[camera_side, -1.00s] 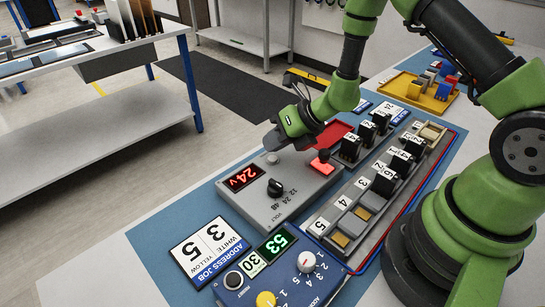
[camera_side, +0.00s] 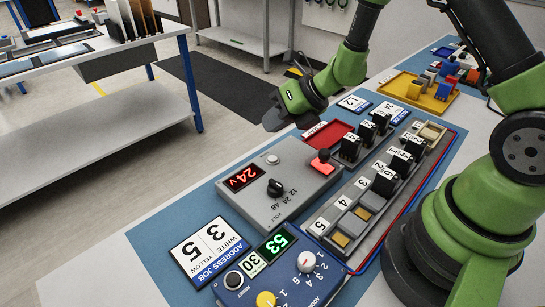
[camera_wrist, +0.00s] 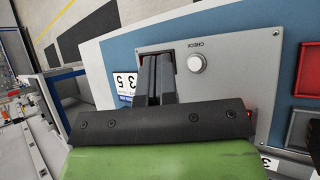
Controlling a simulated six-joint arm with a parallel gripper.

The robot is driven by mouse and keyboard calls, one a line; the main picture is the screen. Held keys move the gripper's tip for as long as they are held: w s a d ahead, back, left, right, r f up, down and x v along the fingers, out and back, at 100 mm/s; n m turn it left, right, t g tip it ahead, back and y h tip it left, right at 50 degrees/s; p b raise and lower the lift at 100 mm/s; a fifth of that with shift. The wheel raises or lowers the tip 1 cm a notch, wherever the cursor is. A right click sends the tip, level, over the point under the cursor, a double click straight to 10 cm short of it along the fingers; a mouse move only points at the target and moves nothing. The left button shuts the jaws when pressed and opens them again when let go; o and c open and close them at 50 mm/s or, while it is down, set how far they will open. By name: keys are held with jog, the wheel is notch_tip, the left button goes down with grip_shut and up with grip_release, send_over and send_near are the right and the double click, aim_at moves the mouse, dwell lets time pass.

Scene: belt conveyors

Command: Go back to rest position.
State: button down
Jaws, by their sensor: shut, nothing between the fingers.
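My gripper (camera_side: 273,122) is in the air above the back left edge of the grey voltage box (camera_side: 290,201), clear of it. In the wrist view, its two dark fingers (camera_wrist: 155,78) are together with nothing between them. The grey box shows a red 24V display, a black knob (camera_side: 275,187) and a lever with a red base (camera_side: 322,163). In the wrist view, its round CHECK button (camera_wrist: 196,64) lies to the right of my fingers, which hide part of the box.
The numbered rack (camera_side: 345,222) with black blocks stands right of the grey box. The blue address box (camera_side: 285,270) and job card (camera_side: 209,250) are in front. A red tray (camera_side: 325,133) and a yellow tray (camera_side: 420,92) lie behind.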

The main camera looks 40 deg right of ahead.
dwell(0.4)
jog(key=shift+a+r, duration=0.15)
jog(key=shift+r, duration=0.2)
jog(key=s+a+r+n+g+y, duration=0.1)
jog(key=s+a+r+n, duration=0.25)
jog(key=r+n, duration=0.4)
jog(key=s+a+r+n+y, duration=0.1)
jog(key=s+a+r+n, duration=0.1)
jog(key=s+r+n, duration=0.4)
jog(key=s+d+r+n+h, duration=0.2)
jog(key=s+n, duration=0.4)
jog(key=n, duration=0.4)
jog(key=s+d+r+n+h, duration=0.3)
jog(key=s+n, duration=0.3)
jog(key=n, duration=0.4)
jog(key=shift+r+t, duration=0.4)
jog(key=shift+r, duration=0.25)
